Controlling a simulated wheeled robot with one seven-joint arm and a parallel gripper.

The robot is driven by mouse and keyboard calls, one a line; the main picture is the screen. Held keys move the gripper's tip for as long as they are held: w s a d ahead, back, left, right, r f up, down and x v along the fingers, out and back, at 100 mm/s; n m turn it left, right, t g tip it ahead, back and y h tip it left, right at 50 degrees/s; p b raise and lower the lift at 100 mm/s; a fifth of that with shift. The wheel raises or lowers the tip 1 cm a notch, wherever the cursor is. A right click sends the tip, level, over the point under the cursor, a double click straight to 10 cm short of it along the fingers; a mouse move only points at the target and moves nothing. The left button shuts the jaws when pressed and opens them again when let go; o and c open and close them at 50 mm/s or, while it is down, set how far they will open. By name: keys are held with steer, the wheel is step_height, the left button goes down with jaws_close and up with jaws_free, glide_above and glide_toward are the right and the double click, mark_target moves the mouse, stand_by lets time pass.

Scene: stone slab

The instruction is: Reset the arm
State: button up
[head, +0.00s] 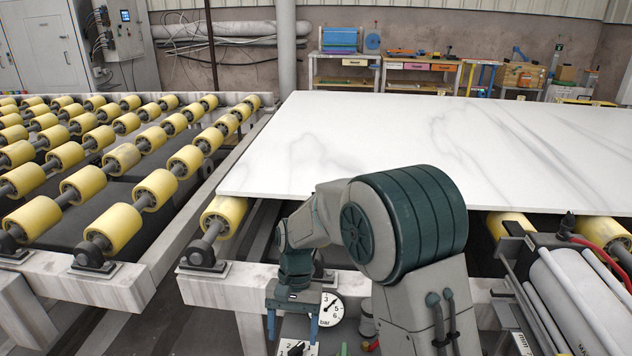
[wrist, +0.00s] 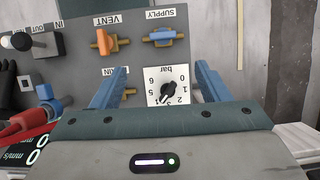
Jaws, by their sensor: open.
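My arm reaches forward and bends down at the lower middle of the head view. My gripper (head: 292,326) points down at its end, with two blue fingers spread apart. In the wrist view, my gripper (wrist: 160,84) shows the same blue fingers with nothing held between them. Below the fingers is a grey control panel (wrist: 145,55). A white dial with a black knob (wrist: 167,88) lies between the fingers in the picture, nearer the right one. I cannot tell how far the fingertips are from the panel.
The panel carries an orange VENT handle (wrist: 103,41) and a blue SUPPLY handle (wrist: 162,36). A white stone slab (head: 370,150) lies beyond my arm, beside yellow rollers (head: 155,188). A pressure gauge (head: 328,309) stands close to my gripper.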

steer(key=s+d+r+t+p, duration=0.3)
steer(key=s+d+r+p, duration=0.3)
steer(key=d+r, duration=0.4)
steer(key=s+d+r+t+p, duration=0.4)
steer(key=s+d+r+p, duration=0.2)
steer(key=d+r, duration=0.5)
step_height(320, 180, up, 5)
steer(key=shift+s+d+f+n, duration=0.15)
steer(key=shift+s+d+n, duration=0.2)
steer(key=shift+s, duration=0.3)
